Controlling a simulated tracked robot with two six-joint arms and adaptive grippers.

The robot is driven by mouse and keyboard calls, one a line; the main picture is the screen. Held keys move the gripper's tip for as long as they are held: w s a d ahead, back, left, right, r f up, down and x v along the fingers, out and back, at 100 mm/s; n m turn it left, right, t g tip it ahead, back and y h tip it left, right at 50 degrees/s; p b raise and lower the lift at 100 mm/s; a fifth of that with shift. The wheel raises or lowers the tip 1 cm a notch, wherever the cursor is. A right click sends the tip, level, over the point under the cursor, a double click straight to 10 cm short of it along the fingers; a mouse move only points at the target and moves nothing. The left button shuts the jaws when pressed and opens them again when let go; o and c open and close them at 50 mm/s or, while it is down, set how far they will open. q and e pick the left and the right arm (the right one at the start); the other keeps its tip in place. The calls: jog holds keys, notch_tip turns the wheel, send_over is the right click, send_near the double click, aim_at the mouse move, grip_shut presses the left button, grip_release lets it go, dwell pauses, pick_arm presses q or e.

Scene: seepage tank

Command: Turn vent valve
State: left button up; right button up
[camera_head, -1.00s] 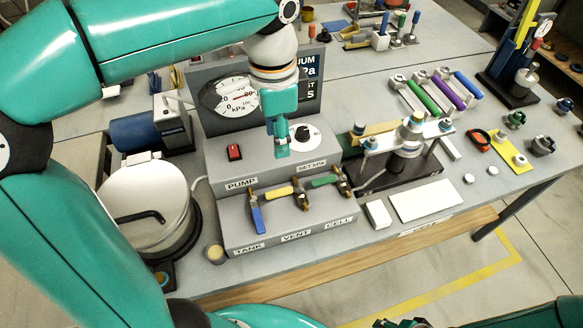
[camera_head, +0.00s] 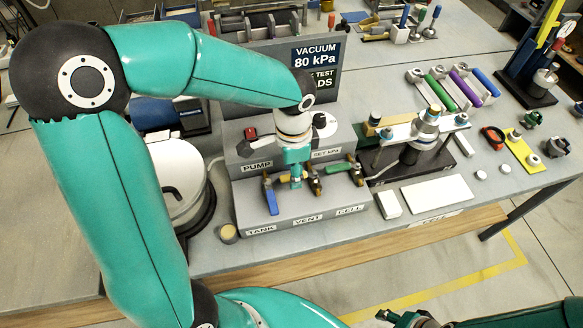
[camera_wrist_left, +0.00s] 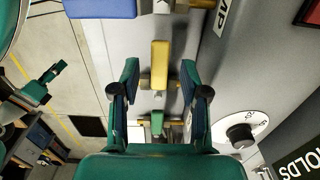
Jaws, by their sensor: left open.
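The vent valve has a yellow handle (camera_head: 281,180) on a brass body, in the middle of the row above the VENT label (camera_head: 308,219). In the head view my left gripper (camera_head: 296,180) points down over it and partly hides it. In the left wrist view the yellow handle (camera_wrist_left: 161,62) lies between the open fingers of the left gripper (camera_wrist_left: 160,88), with a gap on each side. The handle points along the row towards the blue one.
The blue tank handle (camera_head: 271,202) is left of the vent valve and the green cell handle (camera_head: 338,168) is right. Behind are a red pump switch (camera_head: 250,134) and a dial knob (camera_head: 320,121). A metal clamped cell (camera_head: 428,125) stands to the right.

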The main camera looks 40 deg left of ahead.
pick_arm(q)
jog(key=shift+f, duration=0.25)
grip_shut()
